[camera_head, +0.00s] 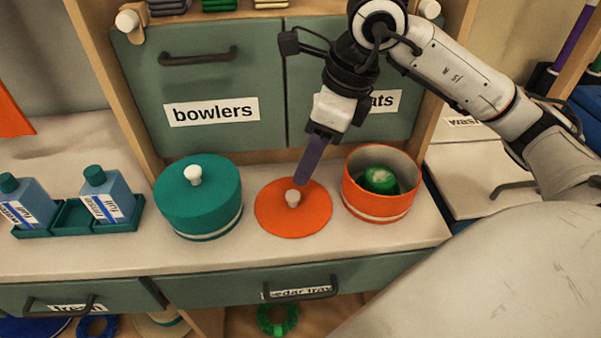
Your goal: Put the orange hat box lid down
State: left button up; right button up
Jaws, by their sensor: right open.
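The orange hat box lid (275,219) lies flat on the pale counter, its white knob (293,198) facing up. To its right stands the orange hat box (380,205), uncovered, with a green thing (381,179) inside. My right gripper (305,178) comes down from the upper right, its fingers just above and beside the knob. It is open and holds nothing; from this angle the fingers overlap, and I cannot tell whether they touch the knob. My left gripper is out of view.
A teal hat box (199,207) with its lid on stands left of the orange lid. Further left, two blue bottles (106,193) stand in a teal tray (68,219). Behind are green doors, one labelled bowlers (211,111). The counter's front edge and drawers are below.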

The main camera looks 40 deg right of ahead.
jog(key=shift+v, duration=1.75)
